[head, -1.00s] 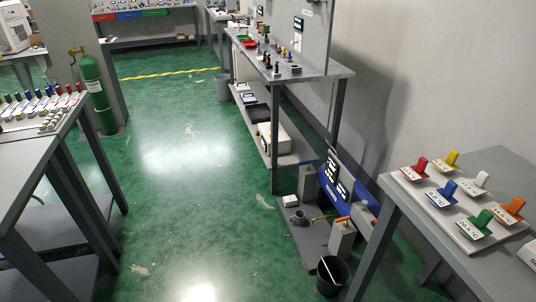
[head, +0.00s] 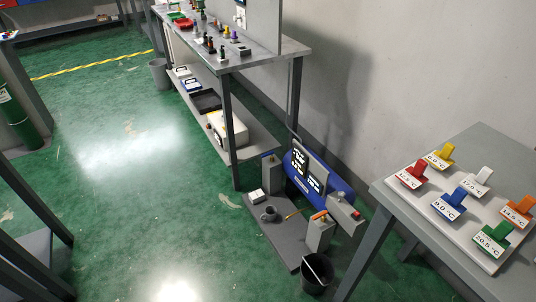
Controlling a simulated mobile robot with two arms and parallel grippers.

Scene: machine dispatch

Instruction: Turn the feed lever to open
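A low machine stands on the floor near the wall, with a grey base plate (head: 277,240), a blue tank (head: 340,188) and dark panels with white text. A grey block (head: 319,234) at its front right carries an orange handle (head: 319,215) on top. A second grey block (head: 271,172) stands at its back left with a small orange part on top. The feed lever may be the orange handle, but no readable label confirms it. Whether it is open or closed I cannot tell. Neither of my grippers is in view.
A black bucket (head: 317,274) stands in front of the machine. A grey table (head: 387,205) at the right holds a white board with several coloured, labelled tags. A workbench (head: 290,47) with small items stands behind the machine. The green floor (head: 150,210) to the left is clear.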

